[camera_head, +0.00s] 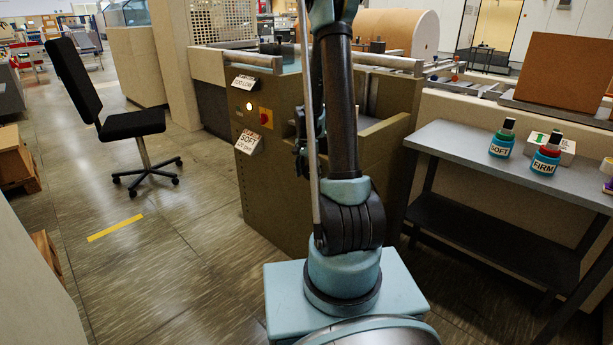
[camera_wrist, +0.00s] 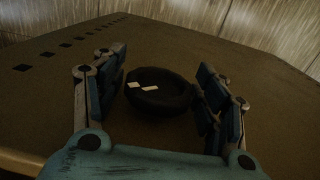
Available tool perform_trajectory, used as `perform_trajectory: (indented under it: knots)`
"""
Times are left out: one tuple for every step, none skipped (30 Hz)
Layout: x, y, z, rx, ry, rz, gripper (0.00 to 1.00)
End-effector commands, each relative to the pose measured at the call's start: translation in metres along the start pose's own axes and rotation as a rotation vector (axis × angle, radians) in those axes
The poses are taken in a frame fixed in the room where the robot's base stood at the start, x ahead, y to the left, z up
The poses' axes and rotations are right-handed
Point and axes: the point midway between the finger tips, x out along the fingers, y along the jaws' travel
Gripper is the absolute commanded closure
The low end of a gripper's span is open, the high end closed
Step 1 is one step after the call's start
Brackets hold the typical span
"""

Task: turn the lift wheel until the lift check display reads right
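The lift wheel (camera_wrist: 158,98) is a dark round knob with two pale marks, on an olive-brown panel in the wrist view. My gripper (camera_wrist: 162,66) is open, with one finger on each side of the wheel. The right finger overlaps the wheel's edge; I cannot tell whether it touches. In the head view the wheel is hidden behind my arm. The lift check display (camera_head: 244,82) on the olive cabinet (camera_head: 285,185) appears to read "TOO LOW". A card (camera_head: 249,142) below it reads "SOFT" and apparently "120 gsm".
A lit lamp (camera_head: 249,106) and a red button (camera_head: 265,117) are on the cabinet. A side table (camera_head: 470,150) at right holds a "SOFT" bottle (camera_head: 501,145) and a "FIRM" bottle (camera_head: 545,160). A black chair (camera_head: 130,125) stands left; floor between is clear.

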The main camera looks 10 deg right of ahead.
Motion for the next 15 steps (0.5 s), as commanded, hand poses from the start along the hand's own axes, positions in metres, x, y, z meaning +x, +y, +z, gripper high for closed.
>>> perform_trajectory:
  knots:
    - [-0.0001, 0.0, 0.0, 0.0, 0.0, 0.0, 0.55]
    - [-0.0001, 0.0, 0.0, 0.0, 0.0, 0.0, 0.62]
    - [-0.0001, 0.0, 0.0001, 0.0, 0.0, 0.0, 0.7]
    - [-0.0001, 0.0001, 0.0001, 0.0, 0.0, 0.0, 0.7]
    - [-0.0001, 0.0001, 0.0001, 0.0, 0.0, 0.0, 0.7]
    - [-0.0001, 0.0002, 0.0001, 0.0, 0.0, 0.0, 0.71]
    - [0.0, 0.0002, 0.0001, 0.0, 0.0, -0.001, 0.71]
    - [0.0, 0.0005, 0.0001, 0.0, 0.0, -0.005, 0.71]
    - [0.0001, 0.0009, 0.0001, 0.001, -0.001, -0.016, 0.7]
    - [0.0002, 0.0013, 0.0003, 0.0, -0.002, -0.029, 0.7]
    - [0.0003, 0.0016, 0.0002, 0.0, -0.002, -0.045, 0.7]
    - [0.0005, 0.0018, 0.0004, 0.0, -0.002, -0.068, 0.7]
    - [0.0005, 0.0015, 0.0005, 0.001, -0.002, -0.085, 0.7]
    - [0.0005, 0.0015, 0.0004, 0.001, -0.001, -0.099, 0.7]
    - [0.0004, 0.0016, 0.0003, 0.001, -0.001, -0.114, 0.7]
